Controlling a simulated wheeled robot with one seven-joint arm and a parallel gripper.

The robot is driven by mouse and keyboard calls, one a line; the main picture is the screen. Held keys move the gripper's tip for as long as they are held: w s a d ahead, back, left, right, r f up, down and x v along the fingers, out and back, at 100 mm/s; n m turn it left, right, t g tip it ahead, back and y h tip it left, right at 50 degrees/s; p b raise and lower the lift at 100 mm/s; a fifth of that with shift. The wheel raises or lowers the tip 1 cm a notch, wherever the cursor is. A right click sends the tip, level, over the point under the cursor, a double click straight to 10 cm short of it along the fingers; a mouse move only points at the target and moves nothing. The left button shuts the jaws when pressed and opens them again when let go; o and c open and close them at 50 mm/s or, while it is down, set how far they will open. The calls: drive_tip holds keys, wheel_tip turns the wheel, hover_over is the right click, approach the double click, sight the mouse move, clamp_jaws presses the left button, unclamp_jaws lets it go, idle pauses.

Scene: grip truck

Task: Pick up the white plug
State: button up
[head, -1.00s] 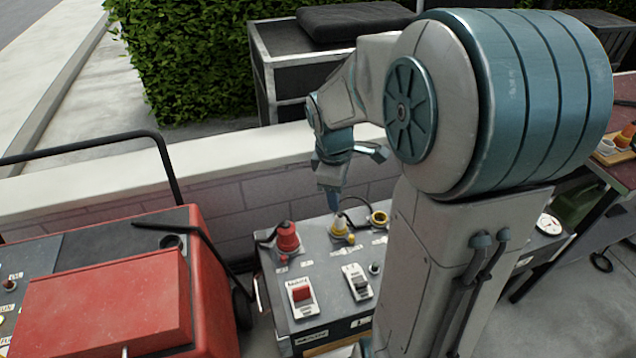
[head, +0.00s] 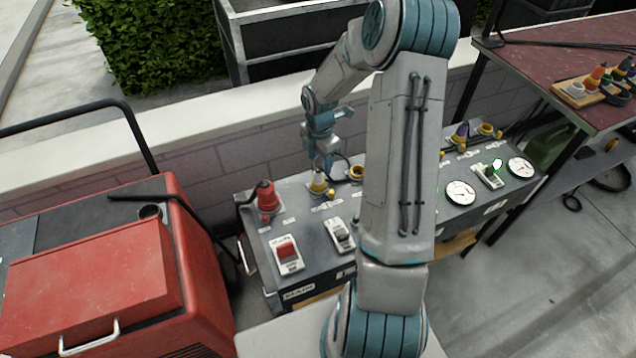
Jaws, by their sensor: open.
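A white plug (head: 317,182) with a yellow lower part stands upright on the grey control box (head: 300,275), near its back edge. My gripper (head: 322,164) is open and points down just above the white plug. One finger seems to reach the plug's top, but I cannot tell whether they touch. The gap between the fingers is small and partly hidden.
A red plug (head: 267,197) stands to the left, a yellow ring socket (head: 356,173) close on the right. A red switch (head: 287,252) sits in front. A red machine (head: 100,290) is at left, a low wall (head: 90,165) behind. The table (head: 540,55) holds more plugs.

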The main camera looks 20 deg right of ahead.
sight(319, 169)
drive_tip(key=shift+w+a+f, duration=0.1)
drive_tip(key=shift+f, duration=3.4)
drive_tip(key=c, duration=1.1)
